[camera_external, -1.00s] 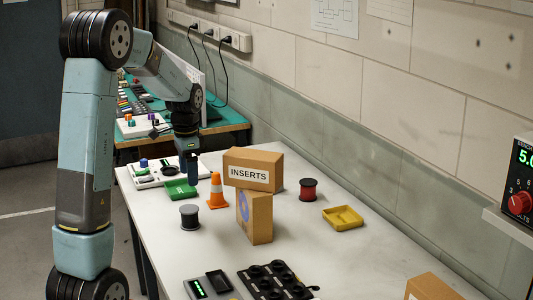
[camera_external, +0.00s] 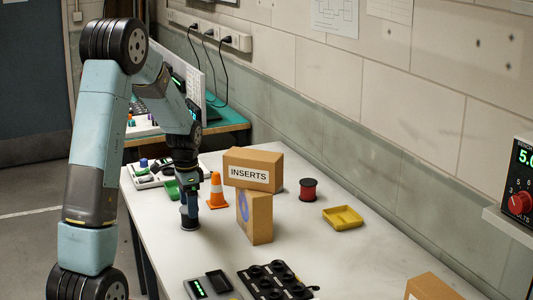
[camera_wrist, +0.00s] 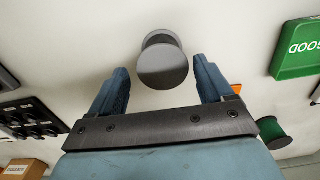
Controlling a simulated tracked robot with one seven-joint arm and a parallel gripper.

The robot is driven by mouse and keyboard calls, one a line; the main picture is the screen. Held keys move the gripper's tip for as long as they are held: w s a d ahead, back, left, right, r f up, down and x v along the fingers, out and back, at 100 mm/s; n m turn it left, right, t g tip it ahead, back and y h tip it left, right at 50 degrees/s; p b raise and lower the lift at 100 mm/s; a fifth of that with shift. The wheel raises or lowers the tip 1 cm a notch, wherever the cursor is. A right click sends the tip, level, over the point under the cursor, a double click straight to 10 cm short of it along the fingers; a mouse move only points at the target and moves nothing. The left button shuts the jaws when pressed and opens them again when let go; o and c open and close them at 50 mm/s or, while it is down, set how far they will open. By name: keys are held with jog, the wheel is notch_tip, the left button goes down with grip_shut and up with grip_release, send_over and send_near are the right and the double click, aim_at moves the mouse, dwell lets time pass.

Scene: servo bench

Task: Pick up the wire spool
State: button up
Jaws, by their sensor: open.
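A grey wire spool (camera_external: 190,224) stands on the near left part of the white bench, mostly hidden by my gripper (camera_external: 188,203) in the external view. In the wrist view the grey spool (camera_wrist: 162,66) shows its flat round end, in the gap between the fingertips of my gripper (camera_wrist: 161,70). A finger is on each side, with free space between finger and spool. The fingers are open and empty. A red spool (camera_external: 308,190) stands farther right. A green spool (camera_wrist: 272,132) lies at the right of the wrist view.
A green box (camera_wrist: 298,50) lies nearby. A yellow tray (camera_external: 343,217) and black socketed tray (camera_external: 275,280) lie on the bench. Bench between them is clear.

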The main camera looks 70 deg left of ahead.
jog(key=shift+w+a+f, duration=0.1)
jog(key=shift+a+f, duration=0.05)
jog(key=shift+f, duration=1.8)
jog(key=c, duration=0.9)
jog(key=shift+c, duration=0.2)
